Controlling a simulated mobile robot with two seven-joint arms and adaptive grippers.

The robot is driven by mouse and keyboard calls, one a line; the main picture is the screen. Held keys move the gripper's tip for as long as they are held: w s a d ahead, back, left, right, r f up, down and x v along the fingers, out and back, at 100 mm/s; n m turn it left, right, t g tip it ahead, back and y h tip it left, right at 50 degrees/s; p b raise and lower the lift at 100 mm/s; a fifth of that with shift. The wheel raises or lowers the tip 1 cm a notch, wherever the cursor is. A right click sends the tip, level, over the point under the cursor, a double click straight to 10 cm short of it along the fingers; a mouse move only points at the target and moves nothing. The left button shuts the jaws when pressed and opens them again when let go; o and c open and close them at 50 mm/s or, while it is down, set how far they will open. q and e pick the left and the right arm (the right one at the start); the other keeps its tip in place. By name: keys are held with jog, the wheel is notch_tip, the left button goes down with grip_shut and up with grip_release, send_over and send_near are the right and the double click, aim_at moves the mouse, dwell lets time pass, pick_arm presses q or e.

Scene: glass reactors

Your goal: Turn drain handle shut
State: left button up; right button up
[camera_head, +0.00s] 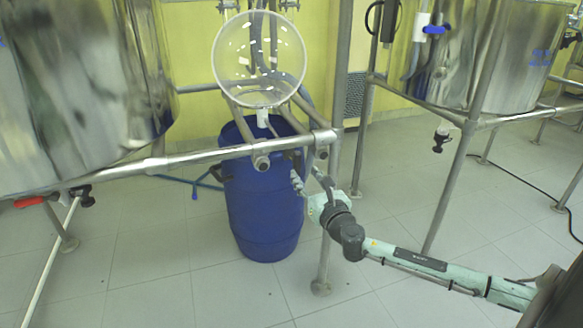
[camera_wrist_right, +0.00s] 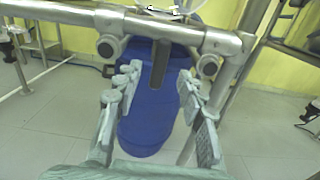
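A clear round glass vessel (camera_head: 259,60) hangs above a blue barrel (camera_head: 262,205), with a white drain piece (camera_head: 262,117) at its bottom. My right gripper (camera_head: 311,178) is in front of the barrel's right side, just below the metal frame rail. In the right wrist view the gripper's fingers (camera_wrist_right: 158,80) are spread apart. A dark grey upright strip (camera_wrist_right: 160,63) shows between them, in front of the barrel (camera_wrist_right: 150,125). I cannot tell whether it is the drain handle, and no contact with the fingers is visible. My left gripper is not in view.
The metal rail (camera_head: 215,154) crosses above the gripper, with a frame leg (camera_head: 327,240) close by. Steel tanks stand left (camera_head: 85,85) and right (camera_head: 490,60). A red handle (camera_head: 36,201) is under the left tank. The tiled floor in front is clear.

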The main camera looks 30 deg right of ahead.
aim_at(298, 165)
jog(key=x, duration=0.7)
jog(key=shift+w+d, duration=0.15)
jog(key=shift+w, duration=0.2)
jog(key=shift+c, duration=0.5)
grip_shut()
